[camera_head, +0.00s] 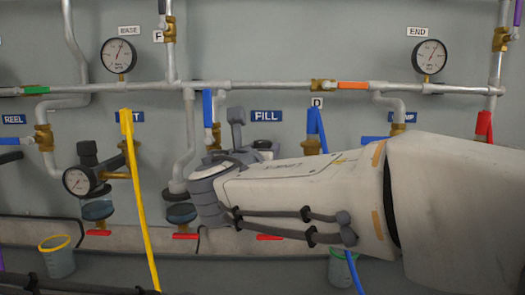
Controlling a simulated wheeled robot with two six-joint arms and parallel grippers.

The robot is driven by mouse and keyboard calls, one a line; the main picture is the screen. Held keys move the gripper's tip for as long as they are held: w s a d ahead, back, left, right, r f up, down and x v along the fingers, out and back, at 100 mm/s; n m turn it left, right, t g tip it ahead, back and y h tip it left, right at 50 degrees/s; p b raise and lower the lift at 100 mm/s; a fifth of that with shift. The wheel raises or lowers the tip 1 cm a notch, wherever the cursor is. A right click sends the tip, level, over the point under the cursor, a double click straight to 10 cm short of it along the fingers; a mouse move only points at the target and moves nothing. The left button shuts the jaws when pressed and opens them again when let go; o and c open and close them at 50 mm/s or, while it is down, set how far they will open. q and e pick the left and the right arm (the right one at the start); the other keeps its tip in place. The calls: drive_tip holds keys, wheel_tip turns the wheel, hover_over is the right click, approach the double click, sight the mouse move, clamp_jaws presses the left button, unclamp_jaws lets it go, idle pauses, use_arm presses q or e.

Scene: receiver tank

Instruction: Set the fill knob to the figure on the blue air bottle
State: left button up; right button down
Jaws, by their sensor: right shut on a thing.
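The white arm of my right gripper (238,135) comes in from the right and ends just below the blue FILL label (266,116). One dark grey finger shows upright; the other is not clear. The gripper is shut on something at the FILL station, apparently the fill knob. A dark rounded part (265,146), likely of that knob or its fitting, shows just behind the arm. Its scale or pointer cannot be read, and the arm hides most of the station. No blue air bottle can be made out. My left gripper is not in view.
Grey pipes with coloured valve levers run along the wall. Round gauges hang under BASE (118,55) and END (429,57). A black-knobbed regulator with a gauge (76,181) is at left. A yellow bar (139,200) and a blue lever (208,107) stand left of my gripper.

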drive_tip(key=shift+d+f+n+y+b, duration=0.15)
drive_tip(key=shift+n+y+b, duration=0.4)
drive_tip(key=shift+y, duration=0.35)
drive_tip(key=n+y+b, duration=0.3)
drive_tip(key=y+b, duration=0.2)
drive_tip(key=n+g+y+b, duration=0.1)
drive_tip(key=n+y+b, duration=0.3)
drive_tip(key=y, duration=0.1)
drive_tip(key=shift+w+f+g+b, duration=0.1)
drive_tip(key=shift+f+g+b, duration=0.05)
drive_tip(key=shift+g+b, duration=0.2)
drive_tip(key=n+g+y+b, duration=0.1)
drive_tip(key=n+y, duration=0.1)
drive_tip(key=y, duration=0.1)
drive_tip(key=shift+g, duration=0.25)
drive_tip(key=shift+a+r+n+g+y+b, duration=0.15)
drive_tip(key=shift+n+g+y+b, duration=0.05)
drive_tip(key=shift+n+g+y, duration=0.25)
drive_tip(key=shift+a+r+n+g+y+b, duration=0.1)
drive_tip(key=shift+n+g+y+b, duration=0.1)
drive_tip(key=shift+g+y, duration=0.25)
